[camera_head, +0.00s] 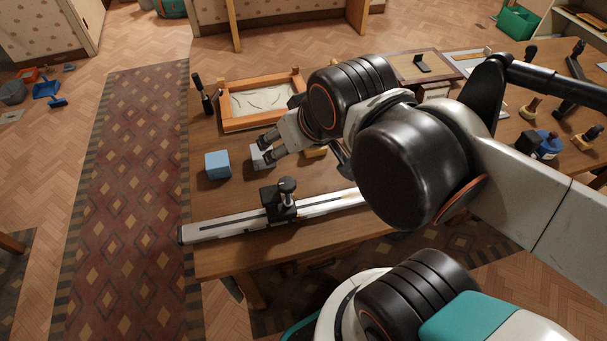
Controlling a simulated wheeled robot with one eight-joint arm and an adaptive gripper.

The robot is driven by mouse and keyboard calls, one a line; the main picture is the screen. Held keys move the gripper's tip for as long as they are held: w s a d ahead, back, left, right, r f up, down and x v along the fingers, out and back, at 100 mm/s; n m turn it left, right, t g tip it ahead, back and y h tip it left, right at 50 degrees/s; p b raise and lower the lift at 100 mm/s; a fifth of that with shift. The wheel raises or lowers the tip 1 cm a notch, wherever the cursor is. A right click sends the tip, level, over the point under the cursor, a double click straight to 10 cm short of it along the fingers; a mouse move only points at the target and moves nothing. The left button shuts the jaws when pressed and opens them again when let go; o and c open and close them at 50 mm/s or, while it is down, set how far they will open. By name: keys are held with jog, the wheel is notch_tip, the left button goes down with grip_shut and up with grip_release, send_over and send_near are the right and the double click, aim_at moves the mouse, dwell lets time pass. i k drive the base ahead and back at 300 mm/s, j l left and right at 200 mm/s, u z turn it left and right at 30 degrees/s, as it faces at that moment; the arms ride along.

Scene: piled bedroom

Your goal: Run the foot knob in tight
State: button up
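A long white rail (225,228) with a dark slot lies along the table's near side. A black carriage (279,206) sits on it. A dark knob with a paler top (287,186) stands upright on the carriage; I take it for the foot knob. How far the knob is screwed in cannot be told. My gripper (265,148) is beyond the knob and a little left of it, apart from it. Its two dark fingertips look spread, with nothing clearly held. A small pale grey block (257,159) is close to the fingertips; whether they touch cannot be told. My arm hides the rail's right end.
A blue cube (217,165) stands left of my gripper. A wood-framed sand tray (230,125) lies behind, with an upright dark-handled tool (202,95) beside it. The table (225,262) has bare wood in front of the rail.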

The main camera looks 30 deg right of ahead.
aim_at(286, 185)
jog(key=k+l+u, duration=0.1)
jog(key=k+l, duration=0.35)
jog(key=l, duration=0.15)
jog(key=k+l, duration=0.45)
jog(key=l+u, duration=0.05)
jog(key=l, duration=0.1)
